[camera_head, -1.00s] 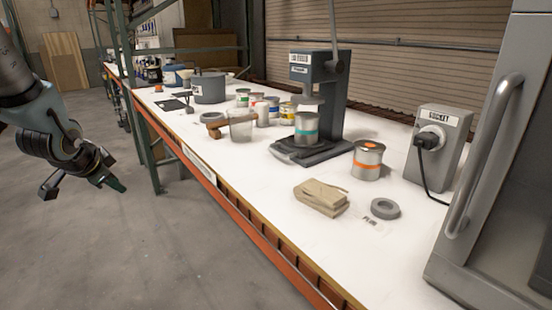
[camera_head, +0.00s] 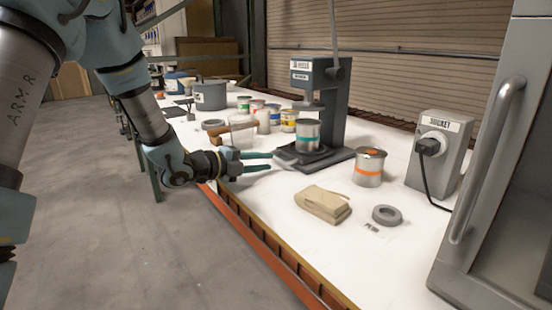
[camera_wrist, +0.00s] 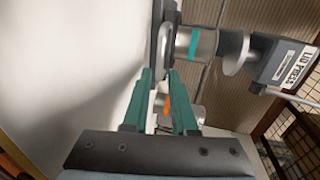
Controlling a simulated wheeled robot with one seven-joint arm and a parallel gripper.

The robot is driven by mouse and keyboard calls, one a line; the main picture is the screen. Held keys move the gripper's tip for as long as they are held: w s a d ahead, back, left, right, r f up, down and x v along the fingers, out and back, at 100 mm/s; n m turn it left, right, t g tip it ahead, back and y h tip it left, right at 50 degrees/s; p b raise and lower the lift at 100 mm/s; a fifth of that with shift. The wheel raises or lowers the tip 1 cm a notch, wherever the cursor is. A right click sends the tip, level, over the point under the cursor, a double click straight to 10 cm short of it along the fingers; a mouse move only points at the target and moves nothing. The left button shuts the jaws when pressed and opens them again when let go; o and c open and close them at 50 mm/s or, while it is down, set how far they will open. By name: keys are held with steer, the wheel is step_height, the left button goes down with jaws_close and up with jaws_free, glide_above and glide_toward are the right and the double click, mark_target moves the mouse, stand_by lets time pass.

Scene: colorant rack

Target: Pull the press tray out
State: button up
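The lid press (camera_head: 335,85) stands on the white bench, and its labelled head also shows in the wrist view (camera_wrist: 285,65). Its dark press tray (camera_head: 310,162) lies low at the front, with a teal-banded can (camera_head: 307,135) upright on it, under the ram. The can also shows in the wrist view (camera_wrist: 198,43). My gripper (camera_head: 271,161) is left of the tray, low over the bench, pointing at its near edge. In the wrist view its two green fingers are apart (camera_wrist: 162,72).
A clear cup (camera_head: 242,132) with a wooden-handled tool stands close behind my gripper. A socket box (camera_head: 440,150) is at the right.

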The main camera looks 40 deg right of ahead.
mark_target(279, 161)
steer(key=shift+p+x, duration=0.5)
steer(key=shift+x, duration=1.8)
jaws_close()
steer(key=shift+w+f, duration=0.1)
